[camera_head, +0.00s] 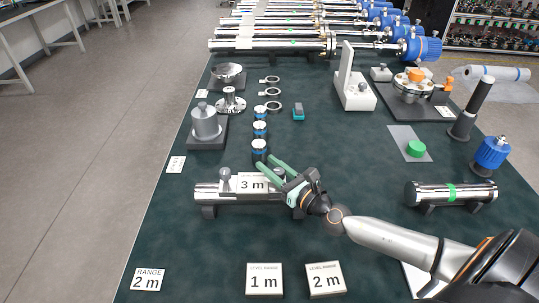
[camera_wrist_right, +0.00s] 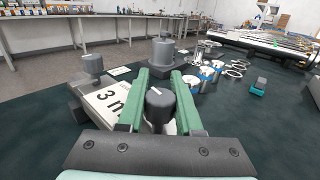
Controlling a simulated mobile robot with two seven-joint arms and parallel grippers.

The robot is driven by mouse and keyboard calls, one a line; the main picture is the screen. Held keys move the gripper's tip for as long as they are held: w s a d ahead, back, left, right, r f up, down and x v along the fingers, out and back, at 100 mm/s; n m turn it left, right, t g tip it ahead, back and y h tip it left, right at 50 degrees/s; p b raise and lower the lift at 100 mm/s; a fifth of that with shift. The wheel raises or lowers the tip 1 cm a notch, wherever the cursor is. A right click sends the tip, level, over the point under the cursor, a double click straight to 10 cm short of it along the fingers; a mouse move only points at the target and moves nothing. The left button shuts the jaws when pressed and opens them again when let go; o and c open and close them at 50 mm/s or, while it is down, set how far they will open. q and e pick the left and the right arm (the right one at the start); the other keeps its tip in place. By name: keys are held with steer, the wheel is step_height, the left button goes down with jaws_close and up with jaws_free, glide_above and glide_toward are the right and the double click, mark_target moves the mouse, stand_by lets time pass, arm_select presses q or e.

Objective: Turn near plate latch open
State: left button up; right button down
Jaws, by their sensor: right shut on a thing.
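A white plate marked "3 m" (camera_head: 252,183) sits on a polished metal tube (camera_head: 205,192) on the dark green table. A grey knob-like latch (camera_head: 225,174) stands at the plate's left end in the head view; it also shows in the right wrist view (camera_wrist_right: 93,64). A second grey latch (camera_wrist_right: 158,102), with a pale mark on top, stands at the plate's other end. My right gripper (camera_head: 265,161) is shut on this second latch, with its green fingers on either side (camera_wrist_right: 160,75). My left gripper is not in view.
Another metal tube with a green band (camera_head: 470,192) lies to the right.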

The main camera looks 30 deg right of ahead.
mark_target(281, 169)
steer(key=m+h+p, duration=0.2)
steer(key=h+p, duration=0.1)
steer(key=m+h+p, duration=0.1)
steer(key=h, duration=0.1)
steer(key=shift+d+r+p, duration=0.25)
steer(key=shift+d+p, duration=0.1)
steer(key=m+h, duration=0.1)
steer(key=m+h+p, duration=0.1)
steer(key=m+g+h, duration=0.1)
steer(key=h, duration=0.1)
steer(key=shift+s+d+f, duration=0.1)
steer(key=shift+d+f, duration=0.1)
steer(key=shift+d, duration=0.15)
steer(key=m+g+h, duration=0.1)
steer(key=m+h, duration=0.1)
steer(key=h, duration=0.1)
steer(key=shift+s+d+g+h, duration=0.1)
steer(key=shift+d+g+h, duration=0.2)
steer(key=shift+g, duration=0.1)
steer(key=shift+s+d+m+g+h, duration=0.15)
steer(key=shift+d+m+g+h, duration=0.05)
steer(key=shift+m+g+h, duration=0.6)
steer(key=shift+s+d+m+g+h, duration=0.1)
steer(key=shift+d+m+g+h, duration=0.05)
steer(key=shift+m+g+h, duration=0.6)
steer(key=shift+h, duration=0.25)
steer(key=c, duration=0.6)
jaws_free()
steer(key=shift+d, duration=0.1)
